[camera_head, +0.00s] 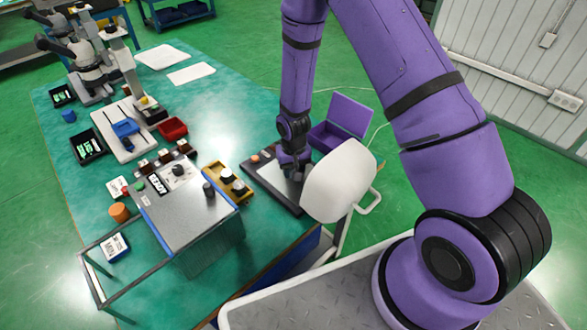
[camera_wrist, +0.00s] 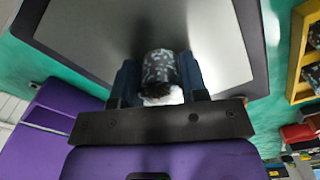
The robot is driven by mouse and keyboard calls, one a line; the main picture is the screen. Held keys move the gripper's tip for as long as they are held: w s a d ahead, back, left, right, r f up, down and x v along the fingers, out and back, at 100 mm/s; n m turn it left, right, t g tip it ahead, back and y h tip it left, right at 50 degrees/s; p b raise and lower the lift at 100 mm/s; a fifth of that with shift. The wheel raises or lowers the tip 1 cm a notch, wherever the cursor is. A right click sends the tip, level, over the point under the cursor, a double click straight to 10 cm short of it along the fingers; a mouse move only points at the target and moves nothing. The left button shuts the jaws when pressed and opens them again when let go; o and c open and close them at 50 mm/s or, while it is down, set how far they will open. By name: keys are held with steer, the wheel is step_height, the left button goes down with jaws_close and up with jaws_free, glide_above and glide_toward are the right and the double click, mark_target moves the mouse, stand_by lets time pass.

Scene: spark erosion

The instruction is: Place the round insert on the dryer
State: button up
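The round insert (camera_wrist: 158,68) is a short dark cylinder with light speckles, between the two fingers of my gripper in the wrist view. The fingers lie against its sides, and its near end looks pale. My gripper (camera_head: 293,172) points down over the dryer. The dryer (camera_head: 262,172) appears to be the flat dark-framed plate at the table's right edge; its grey top (camera_wrist: 90,35) fills much of the wrist view. I cannot tell whether the insert touches the plate. In the head view my gripper hides the insert.
A yellow holder (camera_head: 213,170) with dark round pieces stands left of the dryer. A grey metal machine (camera_head: 185,200) stands nearer. A white rounded panel (camera_head: 338,187) blocks part of the view by the dryer's right side. A purple open box (camera_head: 346,117) is behind.

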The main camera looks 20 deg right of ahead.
steer(key=o, duration=0.3)
steer(key=shift+o, duration=0.2)
steer(key=shift+r, duration=0.1)
step_height(320, 180, up, 12)
stand_by(0.4)
steer(key=s+d+r+t, duration=0.15)
steer(key=s+r, duration=0.25)
steer(key=r, duration=0.8)
steer(key=s+d+r+t, duration=0.1)
steer(key=s+d+r, duration=0.2)
steer(key=r, duration=0.8)
steer(key=s+d+r+t, duration=0.1)
steer(key=s+r, duration=0.5)
steer(key=s, duration=0.3)
steer(key=s+d+r+n+t, duration=0.1)
steer(key=s+r, duration=0.6)
steer(key=s, duration=0.3)
steer(key=shift+s+d+t, duration=0.25)
steer(key=shift+t, duration=0.1)
